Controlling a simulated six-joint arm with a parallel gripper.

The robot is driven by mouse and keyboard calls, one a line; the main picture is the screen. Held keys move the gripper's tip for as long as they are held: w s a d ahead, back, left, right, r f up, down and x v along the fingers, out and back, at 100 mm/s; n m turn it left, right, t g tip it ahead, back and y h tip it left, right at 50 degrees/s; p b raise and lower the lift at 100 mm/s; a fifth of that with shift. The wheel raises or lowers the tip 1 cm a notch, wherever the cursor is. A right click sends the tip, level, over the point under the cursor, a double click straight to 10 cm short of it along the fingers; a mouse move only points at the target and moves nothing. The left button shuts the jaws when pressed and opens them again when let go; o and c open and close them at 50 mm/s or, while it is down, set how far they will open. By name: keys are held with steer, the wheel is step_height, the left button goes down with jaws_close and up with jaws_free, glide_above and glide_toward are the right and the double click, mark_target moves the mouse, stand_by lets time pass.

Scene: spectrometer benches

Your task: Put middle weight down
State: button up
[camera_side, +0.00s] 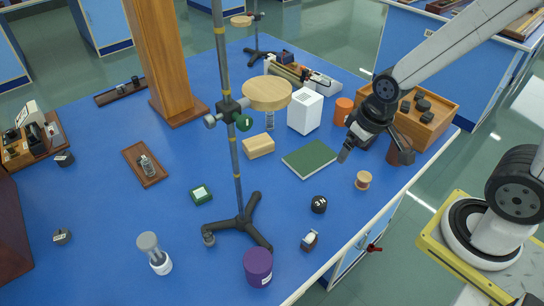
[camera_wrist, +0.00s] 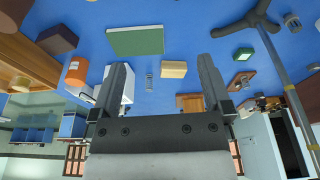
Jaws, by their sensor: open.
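My gripper (camera_side: 346,154) is open and hangs above the table, right of the green book. In the wrist view its fingers (camera_wrist: 163,64) are wide apart with nothing between them. Several dark weights (camera_side: 422,105) sit in and on a wooden block (camera_side: 435,125) at the back right, behind my gripper. A black cylinder with a white mark (camera_side: 319,204) stands on the blue table near the front edge, apart from my gripper. I cannot tell which weight is the middle one. My wrist partly hides the area around the wooden block.
The green book (camera_side: 310,159) also shows in the wrist view (camera_wrist: 135,41). A white box (camera_side: 305,111), orange cylinder (camera_side: 343,111), wooden spool (camera_side: 363,180) and purple cylinder (camera_side: 258,267) stand around.

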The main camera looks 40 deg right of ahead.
steer(key=shift+w, duration=0.1)
steer(key=w+d+m+h, duration=0.1)
steer(key=w+d+m, duration=0.5)
steer(key=d, duration=0.5)
steer(key=m+g+h, duration=0.2)
steer(key=m+h, duration=0.2)
steer(key=m, duration=0.6)
glide_toward(424, 103)
steer(key=shift+s+d+f, duration=0.3)
steer(key=shift+d+f, duration=0.1)
steer(key=shift+f, duration=0.35)
steer(key=shift+w+d+f+y, duration=0.15)
steer(key=shift+d+f, duration=0.1)
steer(key=shift+f, duration=0.35)
steer(key=shift+w+d+f+y, duration=0.1)
steer(key=shift+d+f+y, duration=0.1)
steer(key=shift+f, duration=0.35)
steer(key=shift+f, duration=0.1)
steer(key=shift+x, duration=2.55)
steer(key=shift+d, duration=0.15)
